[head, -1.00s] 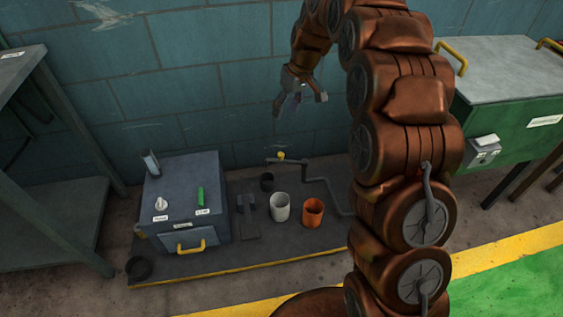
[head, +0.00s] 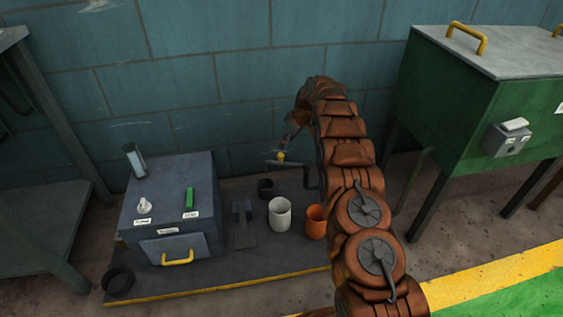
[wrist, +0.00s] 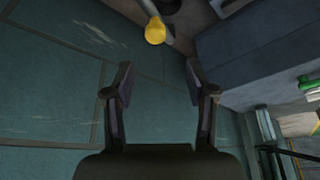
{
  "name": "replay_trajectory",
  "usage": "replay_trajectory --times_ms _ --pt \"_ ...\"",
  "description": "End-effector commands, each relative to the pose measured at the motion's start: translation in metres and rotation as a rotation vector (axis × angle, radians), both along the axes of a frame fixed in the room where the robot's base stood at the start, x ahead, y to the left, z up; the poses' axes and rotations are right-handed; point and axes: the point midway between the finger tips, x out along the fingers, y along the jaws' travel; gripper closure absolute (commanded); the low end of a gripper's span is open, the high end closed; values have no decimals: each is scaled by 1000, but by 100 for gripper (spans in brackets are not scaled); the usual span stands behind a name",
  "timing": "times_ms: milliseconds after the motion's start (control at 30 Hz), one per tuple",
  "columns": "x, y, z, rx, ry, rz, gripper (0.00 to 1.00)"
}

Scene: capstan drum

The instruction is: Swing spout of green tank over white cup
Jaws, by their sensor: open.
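The green tank (head: 465,105) stands on legs at the right of the head view. Its thin dark spout (head: 296,164) lies low by the wall, with a yellow knob (head: 281,156) on it. The spout's left end appears above or behind the dark cup (head: 265,189), not over the white cup (head: 280,215). My gripper (head: 287,143) is just above the knob in the head view, partly hidden by my arm. In the wrist view my gripper (wrist: 160,78) is open and empty, with the yellow knob (wrist: 155,30) ahead of its fingertips, apart from them.
An orange cup (head: 315,222) stands right of the white cup, partly behind my arm. A grey box (head: 170,205) with a yellow handle and a green lever stands at the left of the dark platform (head: 225,272). Grey shelving (head: 30,225) is at far left.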

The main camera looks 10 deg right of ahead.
Motion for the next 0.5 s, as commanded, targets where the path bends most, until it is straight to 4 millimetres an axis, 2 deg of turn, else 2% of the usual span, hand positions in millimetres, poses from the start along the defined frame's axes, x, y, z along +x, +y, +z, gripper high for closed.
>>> replay_trajectory --times_ms 33,333,500 --pt "3 -2 -9 -2 -8 5 44" --pt "7 -1 -24 -6 -12 12 44" --pt "11 3 -39 -6 -12 13 44"
